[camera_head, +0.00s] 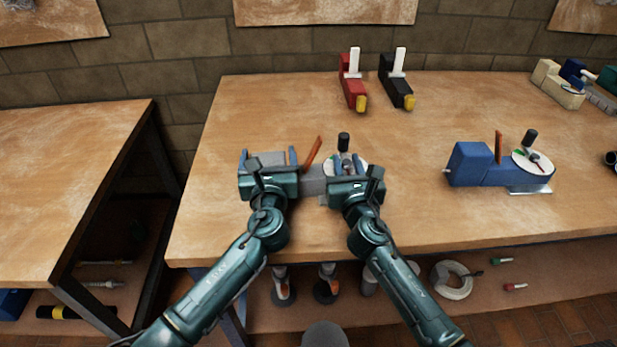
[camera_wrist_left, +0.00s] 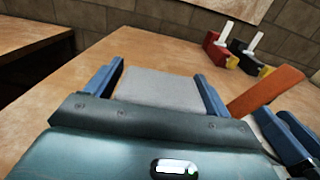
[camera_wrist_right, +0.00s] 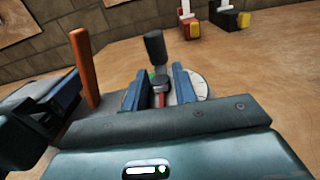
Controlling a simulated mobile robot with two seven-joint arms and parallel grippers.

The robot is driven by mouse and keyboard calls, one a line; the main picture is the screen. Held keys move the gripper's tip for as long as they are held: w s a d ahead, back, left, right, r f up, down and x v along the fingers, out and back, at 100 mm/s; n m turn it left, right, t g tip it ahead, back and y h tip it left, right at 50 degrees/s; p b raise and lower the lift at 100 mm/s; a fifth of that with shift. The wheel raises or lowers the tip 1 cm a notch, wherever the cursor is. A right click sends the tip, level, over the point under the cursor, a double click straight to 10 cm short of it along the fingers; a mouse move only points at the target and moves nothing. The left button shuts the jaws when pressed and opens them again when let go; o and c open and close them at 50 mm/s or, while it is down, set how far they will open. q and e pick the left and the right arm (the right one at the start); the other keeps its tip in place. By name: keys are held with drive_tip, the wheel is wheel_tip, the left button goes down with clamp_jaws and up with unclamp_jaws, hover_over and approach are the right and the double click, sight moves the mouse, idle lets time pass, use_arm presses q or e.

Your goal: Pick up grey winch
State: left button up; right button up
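The grey winch (camera_head: 314,181) lies on the wooden table, with a grey block at its left, an orange lever (camera_head: 314,153), and a white dial with a black-knobbed crank (camera_head: 343,144) at its right. My left gripper (camera_head: 269,158) has its blue fingers spread on either side of the grey block, which fills most of the gap in the left wrist view (camera_wrist_left: 160,90). My right gripper (camera_head: 348,164) has its fingers closer together, in front of the dial around a small red part (camera_wrist_right: 160,98). Whether they press on anything is hidden.
A blue winch (camera_head: 484,168) stands to the right. A red device (camera_head: 353,86) and a black device (camera_head: 397,86) stand at the back. Cream and blue parts (camera_head: 560,85) are at the far right. The table between them is clear. A lower shelf (camera_head: 400,290) holds tools.

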use_arm(q)
drive_tip(key=c, duration=0.6)
use_arm(e)
clamp_jaws()
use_arm(q)
drive_tip(key=c, duration=0.4)
drive_tip(key=shift+r, duration=0.1)
use_arm(e)
drive_tip(key=shift+r, duration=0.1)
